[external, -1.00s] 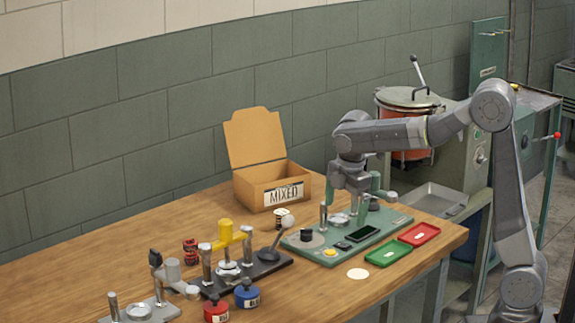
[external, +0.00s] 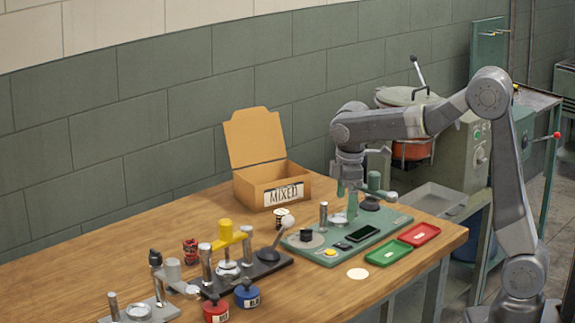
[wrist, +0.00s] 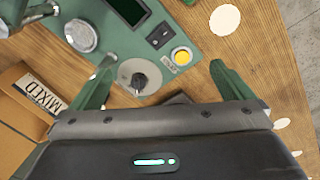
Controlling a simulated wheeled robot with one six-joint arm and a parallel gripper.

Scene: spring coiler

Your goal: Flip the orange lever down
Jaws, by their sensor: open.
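I cannot make out a lever that is clearly orange. A lever with a pale ball knob (external: 288,221) leans up from the dark fixture (external: 273,265) in the external view. A yellow block (external: 226,231) tops that same fixture. My gripper (external: 347,204) is open and empty, above the green panel (external: 384,236), to the right of that fixture. In the wrist view, my gripper (wrist: 158,70) has its fingers spread, with a black knob on a grey disc (wrist: 140,77) showing between them. The dark fixture is not recognisable in the wrist view.
A cardboard box marked MIXED (external: 272,190) stands behind the fixtures. Green (external: 388,253) and red (external: 419,234) trays lie at the right edge. Red (external: 216,310) and blue (external: 247,296) containers sit at the front.

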